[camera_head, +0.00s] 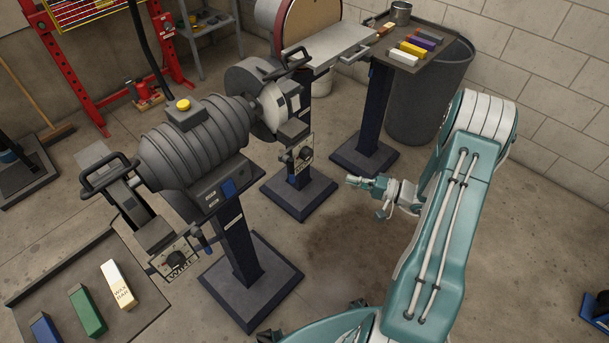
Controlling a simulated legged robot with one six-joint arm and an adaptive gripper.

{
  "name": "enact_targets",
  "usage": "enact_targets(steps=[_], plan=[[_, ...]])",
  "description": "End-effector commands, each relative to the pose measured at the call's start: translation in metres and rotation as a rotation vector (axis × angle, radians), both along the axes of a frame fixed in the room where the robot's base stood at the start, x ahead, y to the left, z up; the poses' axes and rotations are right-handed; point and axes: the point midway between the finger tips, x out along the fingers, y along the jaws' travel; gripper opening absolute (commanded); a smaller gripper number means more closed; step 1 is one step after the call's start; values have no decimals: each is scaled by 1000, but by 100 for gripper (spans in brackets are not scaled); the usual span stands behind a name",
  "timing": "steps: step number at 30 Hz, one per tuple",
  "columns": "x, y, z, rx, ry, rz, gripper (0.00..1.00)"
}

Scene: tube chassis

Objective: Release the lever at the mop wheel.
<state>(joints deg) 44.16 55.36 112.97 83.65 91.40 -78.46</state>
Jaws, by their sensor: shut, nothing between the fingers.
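The grey polishing machine (198,138) stands on a dark post, with a pale mop-like wheel (272,106) partly hidden under its hood at the right end. Below that wheel is a small control plate (297,156) with a dark knob or lever; its lettering and exact position are too small to read. A second plate (176,260) at the left end seems to read "WIRE". My gripper (352,180) is shut and empty, right of the mop-side plate and apart from it, pointing left.
A belt or disc sander (312,30) stands behind. A bench (430,65) with coloured bars and a dark bin (425,105) stand back right. A tray (60,270) with compound bars is front left. Floor is clear between my arm and the machine posts.

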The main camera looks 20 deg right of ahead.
Motion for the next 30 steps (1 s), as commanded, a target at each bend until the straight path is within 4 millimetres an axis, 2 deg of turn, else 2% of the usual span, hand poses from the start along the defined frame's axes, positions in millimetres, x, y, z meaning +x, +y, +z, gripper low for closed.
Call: enact_targets(steps=[8, 24, 30], plan=[[4, 6, 0, -1, 1, 4, 0], [62, 83, 1, -1, 1, 7, 0], [57, 111, 1, 0, 2, 5, 0]])
